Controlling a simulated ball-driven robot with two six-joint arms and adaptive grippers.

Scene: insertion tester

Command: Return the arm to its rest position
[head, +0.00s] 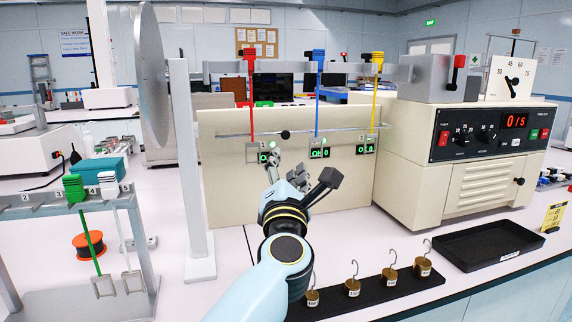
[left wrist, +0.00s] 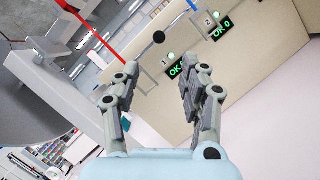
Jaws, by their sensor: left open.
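My left arm comes in from the bottom of the head view, and its gripper (head: 284,170) is in front of the tester's beige panel (head: 230,190). In the left wrist view the left gripper (left wrist: 150,88) is open, with its two fingers apart and nothing between them. Beyond the fingers are the panel's displays, marked 1 and 2, reading OK. A red paddle (head: 251,90) hangs at station 1, a blue one (head: 318,90) at station 2 and a yellow one (head: 376,90) at the third. My right gripper is not in view.
A rack (head: 45,205) with green and white paddles stands at left. A tall post (head: 192,160) with a grey disc (head: 151,75) stands left of the panel. Hooked brass weights (head: 352,283) sit on a black strip in front. An empty black tray (head: 490,244) is at right.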

